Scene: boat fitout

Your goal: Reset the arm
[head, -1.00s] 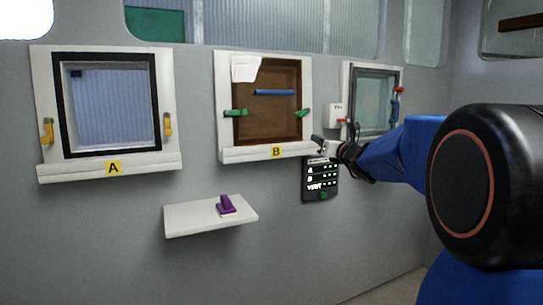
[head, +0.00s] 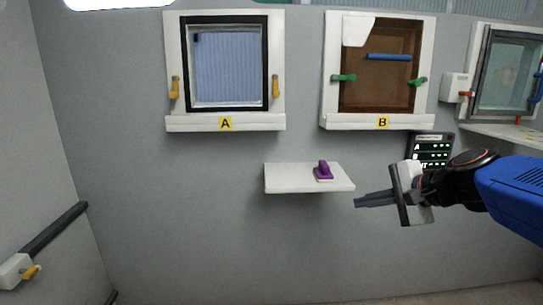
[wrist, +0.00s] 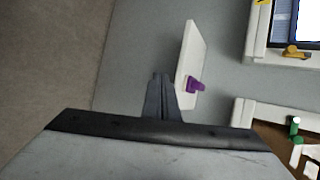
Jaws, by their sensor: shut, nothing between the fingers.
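My gripper (head: 358,203) is shut and empty, its fingers pointing left in the head view. It is in free air to the lower right of a small white shelf (head: 285,180) on the grey wall. In the wrist view the closed fingers of my gripper (wrist: 160,76) appear just left of the shelf (wrist: 190,45). A purple handled tool (head: 323,171) stands on the shelf, and it also shows in the wrist view (wrist: 195,85). I cannot tell the exact gap between fingers and shelf.
Window A (head: 232,65) has yellow latches. Window B (head: 380,85) has a brown panel, green latches and a blue bar. A third window (head: 505,75) is at the right. A dark panel with lights (head: 430,146) is partly behind my arm. The wall below the shelf is clear.

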